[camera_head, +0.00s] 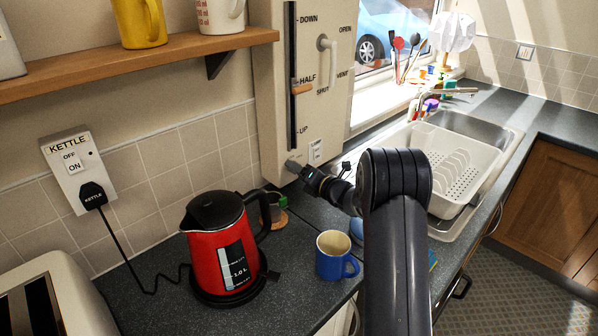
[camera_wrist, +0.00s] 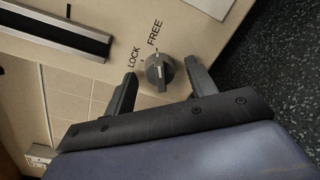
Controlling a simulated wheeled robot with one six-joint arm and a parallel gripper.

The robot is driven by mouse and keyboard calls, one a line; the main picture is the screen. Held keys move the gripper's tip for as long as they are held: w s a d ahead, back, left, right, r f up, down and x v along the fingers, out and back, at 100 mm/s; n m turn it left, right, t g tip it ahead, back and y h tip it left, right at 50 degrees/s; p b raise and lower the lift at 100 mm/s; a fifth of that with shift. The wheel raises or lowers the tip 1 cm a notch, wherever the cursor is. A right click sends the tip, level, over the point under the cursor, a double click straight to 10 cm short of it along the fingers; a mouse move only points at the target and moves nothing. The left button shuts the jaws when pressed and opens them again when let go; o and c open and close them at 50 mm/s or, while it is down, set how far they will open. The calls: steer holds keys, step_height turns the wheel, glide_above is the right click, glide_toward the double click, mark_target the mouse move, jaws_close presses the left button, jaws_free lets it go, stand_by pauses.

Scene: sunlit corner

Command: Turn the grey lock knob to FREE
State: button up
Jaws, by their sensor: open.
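The grey lock knob (camera_wrist: 159,70) is on the cream panel in the wrist view, below the printed words LOCK and FREE. A pale bar runs across its face; I cannot tell for sure which word it marks. My gripper (camera_wrist: 161,75) is open, with one dark finger on each side of the knob and a gap visible at each side. In the head view the knob (camera_head: 293,166) shows at the panel's lower edge, with my gripper (camera_head: 310,178) right beside it. The fingertips are small and unclear there.
The panel (camera_head: 270,100) also has a slider with an orange handle (camera_head: 301,89) and a white handle (camera_head: 327,45). A red kettle (camera_head: 222,250) and a blue mug (camera_head: 336,257) stand on the counter below. A dish rack (camera_head: 455,165) is in the sink at right.

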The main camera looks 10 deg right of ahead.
steer(key=b+v, duration=0.2)
steer(key=v, duration=0.8)
steer(key=shift+s+d, duration=0.2)
steer(key=shift+s, duration=0.15)
steer(key=p+x, duration=0.1)
steer(key=x, duration=0.9)
steer(key=shift+w+a+p, duration=0.25)
steer(key=shift+w+p, duration=0.1)
steer(key=shift+s, duration=0.1)
